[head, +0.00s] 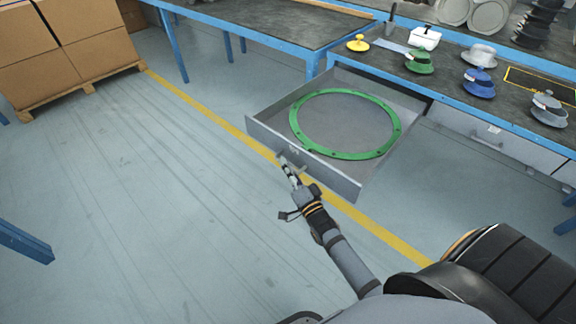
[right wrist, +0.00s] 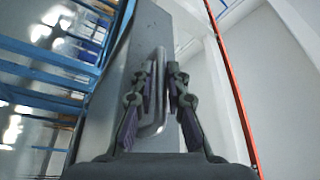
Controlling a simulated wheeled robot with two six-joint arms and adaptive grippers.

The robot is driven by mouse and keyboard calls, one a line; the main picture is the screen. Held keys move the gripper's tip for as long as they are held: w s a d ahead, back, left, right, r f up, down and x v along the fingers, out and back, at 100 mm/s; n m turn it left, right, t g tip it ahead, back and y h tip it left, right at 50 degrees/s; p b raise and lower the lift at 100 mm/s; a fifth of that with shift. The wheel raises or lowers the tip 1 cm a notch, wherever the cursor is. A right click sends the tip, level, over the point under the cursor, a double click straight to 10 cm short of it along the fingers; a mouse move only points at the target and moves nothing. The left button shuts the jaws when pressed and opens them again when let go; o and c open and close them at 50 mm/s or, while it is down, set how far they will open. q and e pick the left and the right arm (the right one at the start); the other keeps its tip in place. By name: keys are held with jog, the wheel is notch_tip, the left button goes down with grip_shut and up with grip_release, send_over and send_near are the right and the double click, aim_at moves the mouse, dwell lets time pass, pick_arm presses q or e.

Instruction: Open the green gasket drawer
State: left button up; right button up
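The gasket drawer (head: 340,178) is a grey drawer pulled far out from under the bench. A flat green ring gasket (head: 378,152) lies inside it. My right gripper (head: 288,170) is at the drawer's front panel. My left gripper is in neither view.
The bench (head: 470,92) above carries a green part (head: 419,62), blue parts, grey parts and a white box (head: 425,38). A closed drawer (head: 490,138) is to the right. Cardboard boxes (head: 65,45) stand far left. The floor before the drawer is clear.

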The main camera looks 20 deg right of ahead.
jog(key=o, duration=0.3)
jog(key=shift+s+a+r, duration=0.1)
jog(key=shift+a+r, duration=0.05)
jog(key=shift+a, duration=0.05)
jog(key=shift+d, duration=0.1)
jog(key=v, duration=1.2)
